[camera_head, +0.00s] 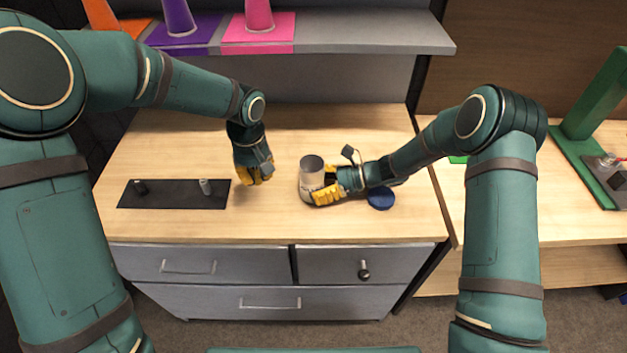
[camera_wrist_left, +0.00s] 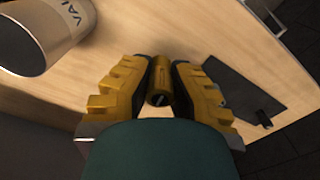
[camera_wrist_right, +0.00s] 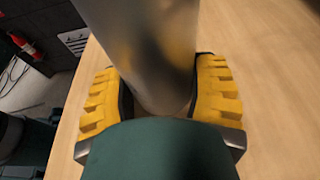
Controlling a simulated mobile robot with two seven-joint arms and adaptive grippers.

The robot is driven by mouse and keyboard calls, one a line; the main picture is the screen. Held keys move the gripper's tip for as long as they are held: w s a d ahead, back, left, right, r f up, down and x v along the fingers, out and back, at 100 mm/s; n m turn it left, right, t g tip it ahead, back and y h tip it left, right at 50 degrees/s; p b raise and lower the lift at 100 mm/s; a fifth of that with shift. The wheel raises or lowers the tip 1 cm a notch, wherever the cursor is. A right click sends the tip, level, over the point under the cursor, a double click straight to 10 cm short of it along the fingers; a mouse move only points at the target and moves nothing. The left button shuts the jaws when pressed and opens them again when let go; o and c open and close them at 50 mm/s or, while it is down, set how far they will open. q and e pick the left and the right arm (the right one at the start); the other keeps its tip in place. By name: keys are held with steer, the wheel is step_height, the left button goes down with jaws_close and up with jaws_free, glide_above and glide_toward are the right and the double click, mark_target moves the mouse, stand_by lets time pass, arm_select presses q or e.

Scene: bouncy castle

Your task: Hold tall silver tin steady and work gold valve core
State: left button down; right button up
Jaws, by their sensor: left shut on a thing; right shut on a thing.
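The tall silver tin (camera_head: 307,190) stands upright on the wooden tabletop. My right gripper (camera_head: 326,190) is shut around the tin's side; in the right wrist view the tin (camera_wrist_right: 150,50) sits between both yellow fingers (camera_wrist_right: 160,95). My left gripper (camera_head: 258,176) is above the table to the left of the tin, apart from it. In the left wrist view its fingers (camera_wrist_left: 160,90) are shut on the gold valve core (camera_wrist_left: 160,82), a short cylinder with a dark slotted end. The core is hidden in the head view. The tin (camera_wrist_left: 45,30) with lettering shows there too.
A black mat (camera_head: 172,201) with a dark and a silver small cylinder (camera_head: 205,187) lies at left. A blue disc (camera_head: 381,199) lies right of the tin, by my right arm. A shelf (camera_head: 370,37) with coloured cones is behind. A green stand (camera_head: 590,165) is far right.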

arm_select(q)
steer(key=w+d+r+n, duration=0.4)
steer(key=d+r+n, duration=0.1)
steer(key=d+r, duration=0.65)
steer(key=shift+s+a+f, duration=0.15)
steer(key=shift+a+f, duration=0.05)
steer(key=shift+f, duration=1.15)
steer(key=shift+s+a+f, duration=0.1)
steer(key=shift+a+f, duration=0.05)
steer(key=shift+f, duration=1.2)
steer(key=c, duration=1)
jaws_free()
step_height(320, 180, up, 12)
